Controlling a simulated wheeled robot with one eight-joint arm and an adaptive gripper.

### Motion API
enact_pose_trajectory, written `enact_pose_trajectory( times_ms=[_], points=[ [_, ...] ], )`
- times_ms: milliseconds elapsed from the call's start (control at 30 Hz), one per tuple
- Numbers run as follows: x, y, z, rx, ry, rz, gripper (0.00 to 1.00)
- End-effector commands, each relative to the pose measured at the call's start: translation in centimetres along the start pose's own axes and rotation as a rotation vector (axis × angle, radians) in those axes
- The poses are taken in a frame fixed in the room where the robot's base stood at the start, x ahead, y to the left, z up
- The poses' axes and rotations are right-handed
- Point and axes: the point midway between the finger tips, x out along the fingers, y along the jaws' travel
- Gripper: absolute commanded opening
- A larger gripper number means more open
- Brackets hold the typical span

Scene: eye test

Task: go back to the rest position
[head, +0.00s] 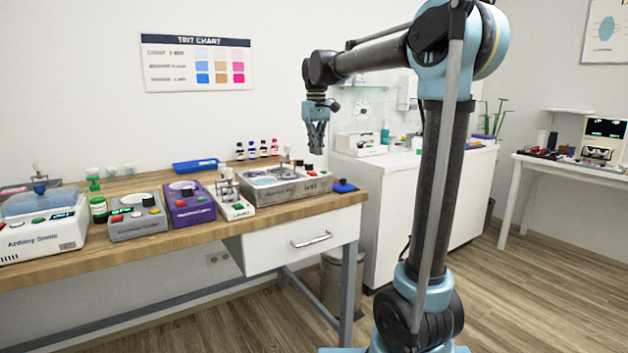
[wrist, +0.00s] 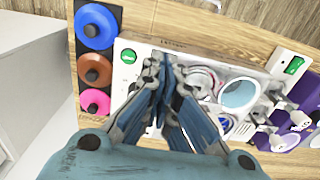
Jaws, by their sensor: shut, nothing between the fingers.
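My gripper (head: 316,150) hangs from the end of my raised arm in the head view, fingers pointing down. It is above the right part of the wooden workbench (head: 150,242), clear of the things on it. In the wrist view the fingertips (wrist: 160,62) are together with nothing between them. Below them lies a pale instrument (wrist: 128,88) with a green button and round parts, partly hidden by the fingers. I see no marker for a rest position.
A grey instrument tray (head: 290,192), a purple device (head: 188,207) and a blue tray (head: 195,166) stand on the bench. A dark holder with blue (wrist: 95,26), orange (wrist: 93,68) and pink discs lies left in the wrist view. A white cabinet (head: 390,205) stands behind my arm.

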Motion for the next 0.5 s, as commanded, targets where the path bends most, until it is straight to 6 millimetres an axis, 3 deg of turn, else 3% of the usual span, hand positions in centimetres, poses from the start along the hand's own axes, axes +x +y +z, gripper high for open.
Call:
enact_pose_trajectory(
  times_ms=[167,500],
  points=[
    [0.9,0.9,3.1,0.039,0.012,0.003,0.0],
    [5.3,2.7,13.4,0.174,0.058,0.014,0.0]
  ],
)
